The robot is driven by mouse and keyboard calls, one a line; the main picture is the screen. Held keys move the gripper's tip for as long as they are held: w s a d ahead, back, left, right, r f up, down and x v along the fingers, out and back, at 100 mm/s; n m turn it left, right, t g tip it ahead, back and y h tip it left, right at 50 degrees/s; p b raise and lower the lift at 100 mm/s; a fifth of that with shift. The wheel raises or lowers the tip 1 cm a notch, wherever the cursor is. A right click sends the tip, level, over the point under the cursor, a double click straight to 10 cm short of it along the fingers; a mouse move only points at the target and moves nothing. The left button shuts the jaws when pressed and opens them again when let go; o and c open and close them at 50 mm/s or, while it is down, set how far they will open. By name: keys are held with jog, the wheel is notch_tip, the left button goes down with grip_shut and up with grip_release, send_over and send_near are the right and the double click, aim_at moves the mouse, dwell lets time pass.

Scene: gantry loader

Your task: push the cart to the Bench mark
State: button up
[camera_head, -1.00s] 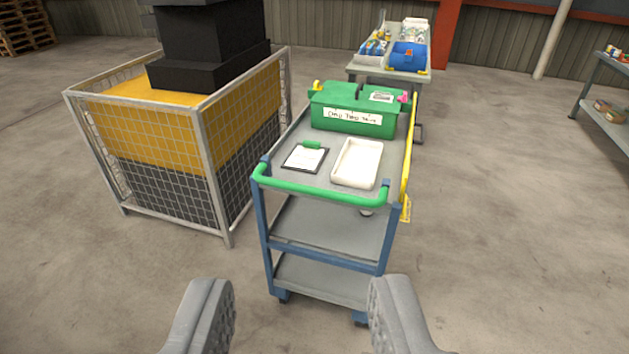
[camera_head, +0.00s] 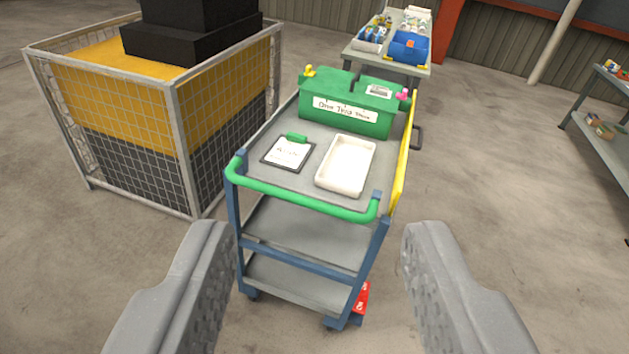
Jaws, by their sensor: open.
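The cart (camera_head: 290,245) is a blue-framed trolley with grey shelves and a green push handle (camera_head: 300,195) facing me. On its top stand a green box (camera_head: 345,108) with a white label, a clipboard (camera_head: 288,151) and a white tray (camera_head: 346,165). My gripper (camera_head: 318,240) is open and empty. Its two grey fingers are spread to either side of the cart's near end, with the handle between and beyond them; no contact shows. I cannot make out a Bench mark.
A wire-mesh cage (camera_head: 183,150) around a yellow and black machine stands close on the cart's left. A second table or cart (camera_head: 385,65) with a blue bin stands behind. A shelf (camera_head: 600,140) is at the right edge. The floor to the right is clear.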

aim_at(294, 201)
jog(key=w+d+f+n+t+b, duration=0.2)
jog(key=w+f+n+b, duration=0.6)
jog(key=w+f, duration=1.4)
jog(key=w+f+n+t+y+b, duration=0.15)
jog(key=w+f+n, duration=0.3)
jog(key=f, duration=0.45)
jog(key=w+a+f+n+b, duration=0.1)
jog(key=w+f+n+b, duration=0.15)
jog(key=w+f, duration=0.4)
jog(key=w+f+n+t+y+b, duration=0.15)
jog(key=w+f+n, duration=0.25)
jog(key=f, duration=0.7)
jog(key=shift+g+h, duration=0.4)
jog(key=shift+h, duration=0.1)
jog(key=p+x, duration=0.2)
jog(key=x, duration=0.9)
jog(key=shift+w+a, duration=0.1)
jog(key=shift+a, duration=0.05)
jog(key=shift+w+r+p, duration=0.25)
jog(key=shift+p, duration=0.1)
jog(key=shift+w+a+p, duration=0.1)
jog(key=shift+w+p, duration=0.55)
jog(key=shift+w, duration=0.2)
jog(key=shift+w+p, duration=0.1)
jog(key=shift+p, duration=0.25)
